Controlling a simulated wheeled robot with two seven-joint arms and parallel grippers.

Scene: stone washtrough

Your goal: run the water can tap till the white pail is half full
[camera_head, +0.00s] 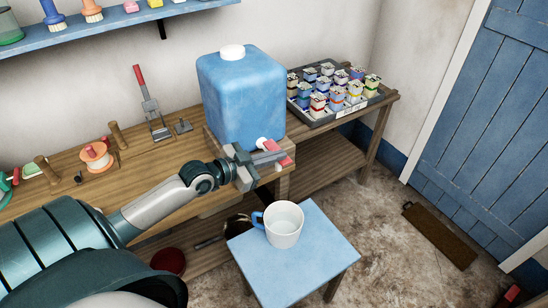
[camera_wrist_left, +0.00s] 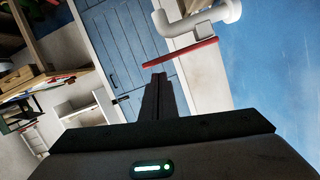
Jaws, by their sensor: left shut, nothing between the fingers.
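The blue water can (camera_head: 240,98) with a white cap stands on the wooden bench. Its white tap (camera_head: 264,143) with a red lever (camera_head: 285,162) faces the front; the tap (camera_wrist_left: 212,18) and lever (camera_wrist_left: 180,63) also show in the left wrist view. My left gripper (camera_head: 268,158) is shut and empty beside the tap; in the wrist view its fingertips (camera_wrist_left: 159,76) are just short of the lever. The white pail (camera_head: 286,232) with a blue handle stands upright on a blue stool below the tap. I cannot clearly tell its water level. My right gripper is not in view.
A tray of small cartons (camera_head: 335,98) stands right of the can. Spools, pegs and a red-handled tool (camera_head: 150,107) are on the bench to the left. A blue shelf (camera_head: 110,30) hangs above. The floor right of the blue stool (camera_head: 310,268) is mostly clear.

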